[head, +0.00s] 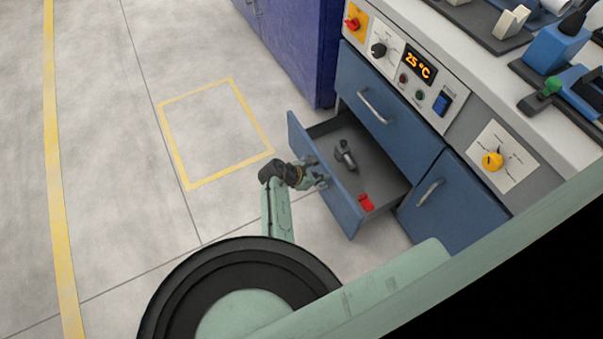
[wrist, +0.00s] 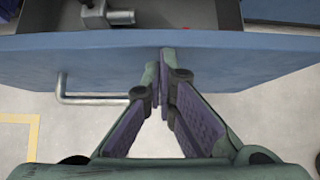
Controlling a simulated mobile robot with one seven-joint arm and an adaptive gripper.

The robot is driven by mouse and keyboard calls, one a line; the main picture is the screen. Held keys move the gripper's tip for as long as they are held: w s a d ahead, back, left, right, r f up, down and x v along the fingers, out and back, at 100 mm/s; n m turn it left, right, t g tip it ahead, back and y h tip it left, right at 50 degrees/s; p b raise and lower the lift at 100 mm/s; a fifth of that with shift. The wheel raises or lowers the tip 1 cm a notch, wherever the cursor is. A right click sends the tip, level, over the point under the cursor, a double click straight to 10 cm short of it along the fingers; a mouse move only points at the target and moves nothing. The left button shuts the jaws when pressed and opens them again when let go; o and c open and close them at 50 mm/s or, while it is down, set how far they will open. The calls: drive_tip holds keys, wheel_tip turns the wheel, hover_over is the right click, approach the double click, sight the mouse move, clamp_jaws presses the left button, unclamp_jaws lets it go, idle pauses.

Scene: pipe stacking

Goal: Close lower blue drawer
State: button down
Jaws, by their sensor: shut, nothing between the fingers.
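The lower blue drawer (head: 330,185) is pulled out of the cabinet in the head view. A grey metal fitting (head: 345,155) and a red part (head: 366,202) lie inside it. My gripper (head: 324,181) is at the outer side of the drawer's front panel. In the wrist view the shut, empty fingertips (wrist: 167,52) overlap the blue front panel (wrist: 80,58), near its top edge. Whether they touch it I cannot tell. The drawer's metal bar handle (wrist: 90,100) shows left of the fingers, and no finger is around it.
The upper blue drawer (head: 385,120) is shut, and a blue cabinet door (head: 440,205) is at its lower right. A control panel (head: 410,70) sits above. A dark blue cabinet (head: 290,45) stands behind. The floor left of the drawer is clear, with a yellow taped rectangle (head: 176,160).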

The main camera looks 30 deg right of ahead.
drive_tip(key=d+b, duration=0.4)
drive_tip(key=d, duration=1.8)
drive_tip(key=shift+w+d+b, duration=0.25)
drive_tip(key=shift+w+b, duration=0.15)
drive_tip(key=shift+w, duration=0.05)
drive_tip(key=shift+d+r, duration=0.1)
drive_tip(key=a+r+p, duration=0.4)
drive_tip(key=a+r, duration=0.2)
drive_tip(key=a, duration=0.5)
drive_tip(key=shift+s+a+r, duration=0.2)
drive_tip(key=shift+a+r, duration=0.1)
drive_tip(key=shift+r, duration=0.05)
